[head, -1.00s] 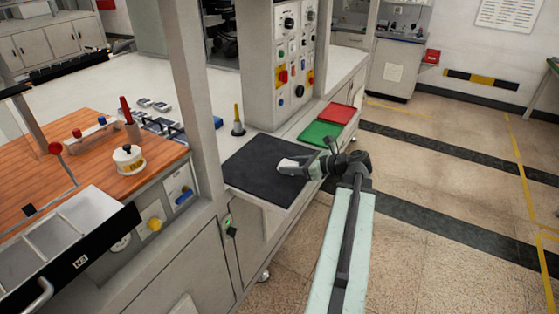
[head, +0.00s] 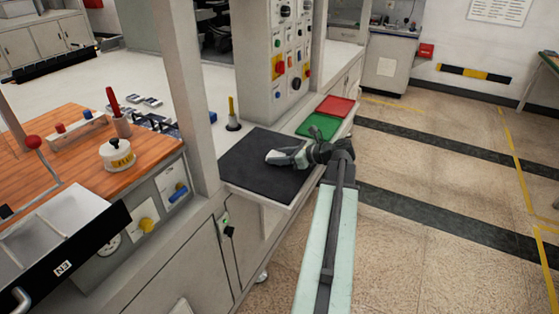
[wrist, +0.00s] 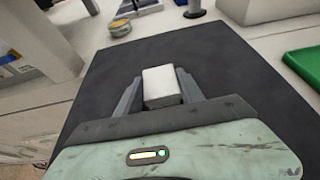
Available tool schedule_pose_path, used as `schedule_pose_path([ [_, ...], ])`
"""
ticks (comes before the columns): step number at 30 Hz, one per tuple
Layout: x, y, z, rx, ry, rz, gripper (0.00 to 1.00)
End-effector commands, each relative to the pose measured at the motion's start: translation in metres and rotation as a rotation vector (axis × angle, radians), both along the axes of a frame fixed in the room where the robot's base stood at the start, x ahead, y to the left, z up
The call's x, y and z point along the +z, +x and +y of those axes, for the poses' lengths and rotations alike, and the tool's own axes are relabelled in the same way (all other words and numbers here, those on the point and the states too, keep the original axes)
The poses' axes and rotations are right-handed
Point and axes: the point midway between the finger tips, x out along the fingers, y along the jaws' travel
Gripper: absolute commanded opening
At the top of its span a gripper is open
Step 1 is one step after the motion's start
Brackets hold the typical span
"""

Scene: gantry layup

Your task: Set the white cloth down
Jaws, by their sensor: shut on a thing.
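The white cloth (wrist: 161,86) is a small folded block between the two fingers of my gripper (wrist: 158,92) in the wrist view. My gripper is shut on it. In the head view my gripper (head: 276,157) is over the black mat (head: 257,181) on the side shelf, and the cloth shows only as a small pale patch at its tip. The mat also fills the middle of the wrist view (wrist: 205,62). I cannot tell whether the cloth touches the mat.
A green tray (head: 318,127) and a red tray (head: 335,106) lie behind the mat. A dark post with a yellow top (head: 232,115) stands at its back left. A control panel column (head: 282,60) rises behind. A wooden worktop (head: 80,160) is at the left.

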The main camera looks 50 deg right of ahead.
Motion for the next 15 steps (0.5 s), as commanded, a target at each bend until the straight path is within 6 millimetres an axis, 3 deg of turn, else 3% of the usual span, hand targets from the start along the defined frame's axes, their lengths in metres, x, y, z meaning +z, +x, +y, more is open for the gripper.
schedule_pose_path([
  [6,-0.0040,-0.0011,-0.0014,-0.002,0.000,0.000,0.06],
  [7,-0.0022,-0.0012,-0.0015,-0.002,0.000,0.000,0.53],
  [8,-0.0018,-0.0012,-0.0017,-0.003,0.000,0.000,0.61],
  [9,-0.0017,-0.0014,-0.0017,-0.003,0.000,0.000,0.67],
  [15,-0.0017,-0.0017,-0.0021,-0.003,0.000,0.000,0.67],
])
